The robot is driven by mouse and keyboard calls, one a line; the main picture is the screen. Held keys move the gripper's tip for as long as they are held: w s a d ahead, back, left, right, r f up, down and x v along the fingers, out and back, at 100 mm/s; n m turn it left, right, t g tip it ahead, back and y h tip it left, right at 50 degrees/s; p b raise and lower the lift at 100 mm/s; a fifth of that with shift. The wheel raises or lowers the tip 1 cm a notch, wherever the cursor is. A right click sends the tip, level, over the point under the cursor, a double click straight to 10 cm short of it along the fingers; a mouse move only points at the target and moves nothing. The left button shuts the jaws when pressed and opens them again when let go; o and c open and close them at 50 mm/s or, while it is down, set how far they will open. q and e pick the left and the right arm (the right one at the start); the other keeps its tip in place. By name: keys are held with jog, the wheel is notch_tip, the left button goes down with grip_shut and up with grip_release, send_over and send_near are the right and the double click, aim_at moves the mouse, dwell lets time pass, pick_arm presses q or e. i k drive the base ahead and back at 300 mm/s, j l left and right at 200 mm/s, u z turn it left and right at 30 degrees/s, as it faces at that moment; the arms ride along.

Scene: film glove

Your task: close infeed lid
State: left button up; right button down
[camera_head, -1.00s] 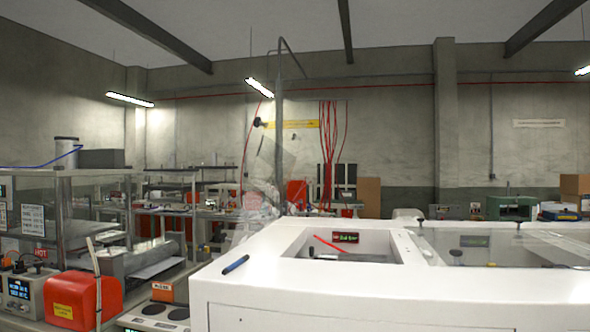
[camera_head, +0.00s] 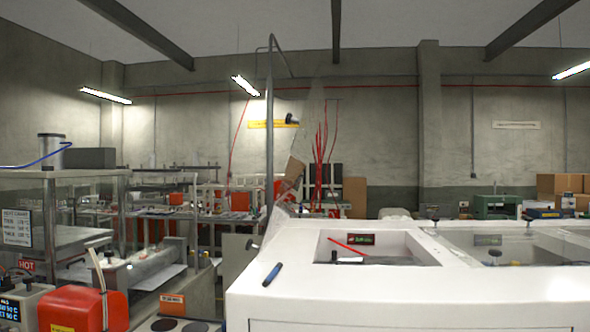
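The white machine (camera_head: 400,295) fills the lower right of the head view. Its rectangular opening (camera_head: 330,252) is uncovered, and a red strip and dark parts show inside. A faint clear panel (camera_head: 312,125), seemingly the infeed lid, stands raised behind the opening's left side. A black knob (camera_head: 291,119) shows near its upper part; the panel's edges are hard to make out. To the right, a second clear cover (camera_head: 500,242) lies flat over the machine top. Neither of my grippers is in view.
A dark blue pen-like object (camera_head: 272,274) lies on the machine's front left top. A black knob (camera_head: 252,245) shows at its left side. A red box (camera_head: 78,310) and glass-walled bench (camera_head: 70,222) stand at left. A grey pole (camera_head: 269,130) rises behind.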

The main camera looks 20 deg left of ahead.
aim_at(312, 114)
jog(key=j, duration=1.1)
jog(key=k+j+z, duration=0.15)
jog(key=j, duration=0.95)
jog(key=i+j, duration=0.15)
jog(key=i+l+u, duration=0.1)
jog(key=i+u, duration=0.2)
jog(key=i+l+u, duration=0.15)
jog(key=i+u, duration=0.15)
jog(key=i, duration=0.1)
